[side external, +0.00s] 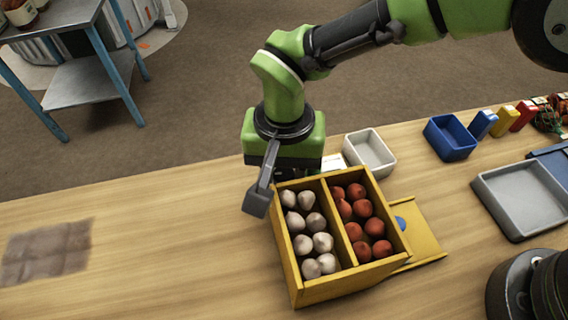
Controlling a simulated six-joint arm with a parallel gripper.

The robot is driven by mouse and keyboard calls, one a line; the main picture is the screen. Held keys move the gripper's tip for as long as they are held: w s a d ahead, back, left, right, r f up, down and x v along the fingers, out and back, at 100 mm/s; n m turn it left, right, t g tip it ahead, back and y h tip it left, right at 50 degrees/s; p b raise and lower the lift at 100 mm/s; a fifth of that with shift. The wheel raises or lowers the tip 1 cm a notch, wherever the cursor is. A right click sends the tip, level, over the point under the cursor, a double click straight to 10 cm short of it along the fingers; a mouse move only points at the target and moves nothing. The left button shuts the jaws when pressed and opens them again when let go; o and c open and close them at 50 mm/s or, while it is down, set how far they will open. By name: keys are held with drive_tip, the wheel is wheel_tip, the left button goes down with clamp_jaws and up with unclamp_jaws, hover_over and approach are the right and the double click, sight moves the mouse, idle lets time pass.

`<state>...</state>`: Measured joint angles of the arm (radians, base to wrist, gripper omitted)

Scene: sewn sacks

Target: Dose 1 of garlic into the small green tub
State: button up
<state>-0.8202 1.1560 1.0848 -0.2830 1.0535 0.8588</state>
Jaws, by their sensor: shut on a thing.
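A yellow box (301,287) with two compartments stands on the table. Its left compartment holds several whitish garlic bulbs (302,244); the right one holds several reddish-brown bulbs (354,231). My gripper (287,175) points down at the far left end of the box. It is shut, apparently on the far wall of the yellow box; the fingertips and the exact contact are hidden. I cannot make out a small green tub in this view.
A yellow lid panel (427,236) with a blue spot lies against the box's right side. Behind are a white tub (371,151) and a blue tub (449,138). A grey tray (525,198) is at right. A brownish patch (45,252) lies at left, with clear table between.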

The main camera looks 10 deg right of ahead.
sight(284, 172)
drive_tip(key=o, duration=0.6)
drive_tip(key=shift+o, duration=0.2)
wheel_tip(284, 172, up, 10)
